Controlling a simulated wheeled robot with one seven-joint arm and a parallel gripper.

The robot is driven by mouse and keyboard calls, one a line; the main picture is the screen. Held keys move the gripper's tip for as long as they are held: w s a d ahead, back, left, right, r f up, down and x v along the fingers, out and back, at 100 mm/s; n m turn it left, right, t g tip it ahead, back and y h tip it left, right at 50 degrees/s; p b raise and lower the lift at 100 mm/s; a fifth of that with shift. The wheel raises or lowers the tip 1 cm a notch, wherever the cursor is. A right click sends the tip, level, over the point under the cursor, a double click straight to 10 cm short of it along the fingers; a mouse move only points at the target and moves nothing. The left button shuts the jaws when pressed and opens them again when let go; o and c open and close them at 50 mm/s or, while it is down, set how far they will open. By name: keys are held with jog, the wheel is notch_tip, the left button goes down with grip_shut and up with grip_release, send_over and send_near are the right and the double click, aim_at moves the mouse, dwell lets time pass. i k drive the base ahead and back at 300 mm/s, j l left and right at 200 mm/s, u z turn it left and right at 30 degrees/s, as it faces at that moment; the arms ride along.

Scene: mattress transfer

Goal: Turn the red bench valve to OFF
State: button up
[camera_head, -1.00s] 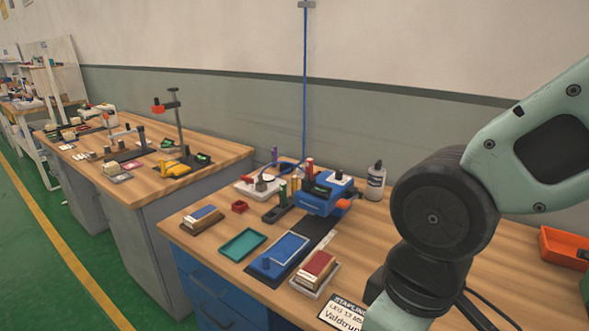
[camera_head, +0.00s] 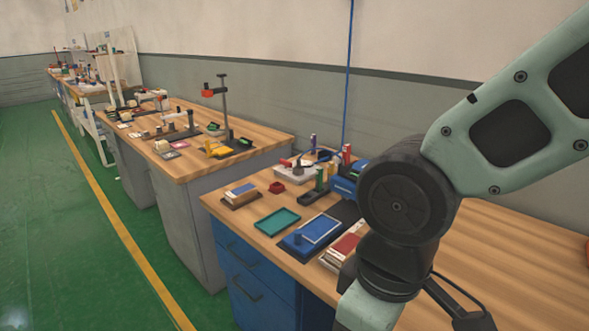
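A small red handle (camera_head: 285,162) shows on a pale block (camera_head: 294,173) at the back of the near bench. My arm is well right of the red handle and covers part of the blue machine (camera_head: 343,186).
The near bench (camera_head: 510,250) holds a teal tray (camera_head: 277,222), a blue fixture (camera_head: 312,236), a small red box (camera_head: 277,187) and a stacked block (camera_head: 240,195). More benches (camera_head: 265,138) stand farther left. Green floor (camera_head: 70,230) is clear on the left.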

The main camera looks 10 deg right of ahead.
aim_at(286, 164)
jog(key=i+j+z, duration=0.3)
jog(key=i+j, duration=0.15)
jog(key=j, duration=0.2)
jog(key=i+j+z, duration=0.1)
jog(key=j, duration=0.25)
jog(key=i+j+z, duration=0.15)
jog(key=i+j, duration=0.15)
jog(key=i+j+z, duration=0.15)
jog(key=j, duration=0.3)
jog(key=i+j+z, duration=0.15)
jog(key=j, duration=0.25)
jog(key=i+j+z, duration=0.15)
jog(key=j, duration=0.25)
jog(key=j+z, duration=0.15)
jog(key=j, duration=0.3)
jog(key=i, duration=0.05)
